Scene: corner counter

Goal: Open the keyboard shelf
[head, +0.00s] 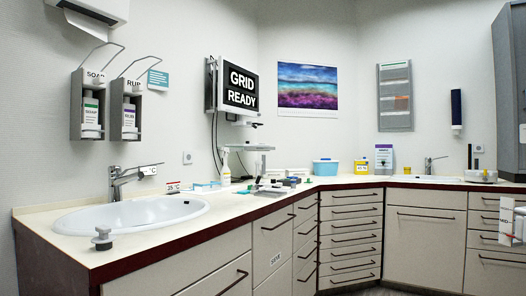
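A monitor (238,88) reading "GRID READY" hangs on the back wall. Below it, a thin pale shelf (249,148) sticks out on a stand over the counter; it looks like the keyboard shelf. It is small in view, and I cannot tell whether it is folded or open, or whether a keyboard is on it. Neither of my grippers shows in the head view.
The corner counter (230,199) has a dark front edge and a sink (135,214) on the left. A blue box (325,168), a yellow container (361,167) and small items stand towards the corner. Drawers (349,238) with bar handles are below.

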